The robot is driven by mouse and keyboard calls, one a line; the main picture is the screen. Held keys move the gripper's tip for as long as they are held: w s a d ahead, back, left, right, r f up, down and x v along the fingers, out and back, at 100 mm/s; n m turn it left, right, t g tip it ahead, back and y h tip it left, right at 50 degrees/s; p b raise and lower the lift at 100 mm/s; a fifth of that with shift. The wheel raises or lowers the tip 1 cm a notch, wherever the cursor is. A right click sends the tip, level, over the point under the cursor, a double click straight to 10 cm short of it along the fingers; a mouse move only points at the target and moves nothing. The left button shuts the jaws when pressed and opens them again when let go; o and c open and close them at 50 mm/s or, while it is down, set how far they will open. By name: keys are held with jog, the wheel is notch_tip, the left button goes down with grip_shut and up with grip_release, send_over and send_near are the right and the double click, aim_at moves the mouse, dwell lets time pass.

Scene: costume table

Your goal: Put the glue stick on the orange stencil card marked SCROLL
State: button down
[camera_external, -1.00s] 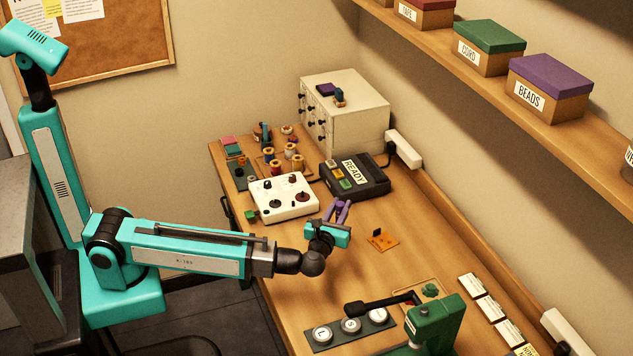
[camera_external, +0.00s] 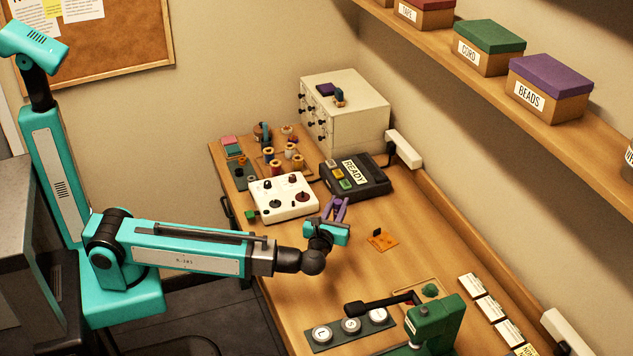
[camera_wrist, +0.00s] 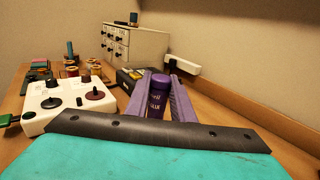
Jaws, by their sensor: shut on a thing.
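A purple glue stick (camera_wrist: 158,97) with "GLUE" lettering stands upright between the two purple fingers in the wrist view. My gripper (camera_external: 337,206) is shut on it, and its fingers also show in the wrist view (camera_wrist: 160,84). In the external view the glue stick is hard to tell apart from the fingers. The orange stencil card (camera_external: 384,243) lies on the table to the right of and nearer than my gripper. A small dark thing stands on its upper left part. Its marking is too small to read. My gripper is not over the card.
A white box with knobs (camera_external: 284,197) and a black READY box (camera_external: 353,177) stand behind my gripper. A green press (camera_external: 437,322) with a black lever stands nearer. White cards (camera_external: 489,307) line the right side. The table around the orange card is clear.

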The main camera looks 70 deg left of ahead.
aim_at(335, 216)
jog(key=shift+s+a+n+g+y, duration=0.3)
jog(key=shift+a+n+g+y, duration=0.1)
jog(key=shift+g+y, duration=0.15)
jog(key=shift+s+f+n+g+b, duration=0.15)
jog(key=shift+n+g+b, duration=0.2)
jog(key=shift+b, duration=0.15)
jog(key=shift+s+d+f+n+g+y+b, duration=0.2)
jog(key=shift+f+n+g+y+b, duration=0.25)
jog(key=shift+b, duration=0.55)
jog(key=d+f+g+b, duration=0.1)
jog(key=f+b, duration=0.1)
jog(key=b, duration=0.2)
jog(key=shift+s+d, duration=0.15)
jog(key=shift+d, duration=0.25)
jog(key=b, duration=0.1)
jog(key=d+f+b, duration=0.1)
jog(key=shift+d+f+b, duration=0.15)
jog(key=shift+d+b, duration=0.1)
jog(key=shift+b, duration=0.1)
jog(key=w+d+f+p, duration=0.1)
jog(key=w+p, duration=0.1)
jog(key=w, duration=1.4)
jog(key=shift+d+f, duration=0.25)
